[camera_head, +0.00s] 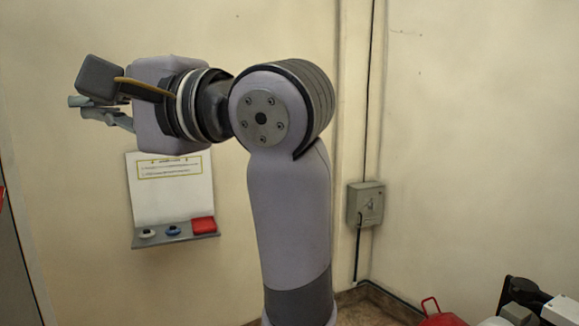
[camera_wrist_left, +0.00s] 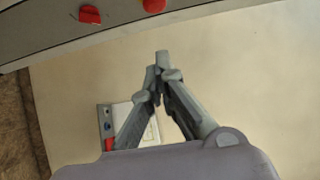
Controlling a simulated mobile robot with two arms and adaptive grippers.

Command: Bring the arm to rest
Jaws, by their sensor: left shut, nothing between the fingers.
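My left arm stands raised and bent in front of the wall in the head view. Its left gripper (camera_head: 82,104) points to the left at the upper left, partly hidden by the wrist parts. In the left wrist view the two fingers of the left gripper (camera_wrist_left: 161,70) meet at their tips, with nothing between them. The gripper is shut and appears clear of the wall. My right gripper is not identifiable in either view.
A white board with a grey shelf (camera_head: 181,240) is on the wall below the gripper, holding small round items and a red block (camera_head: 204,225). A grey electrical box (camera_head: 366,203) is at right.

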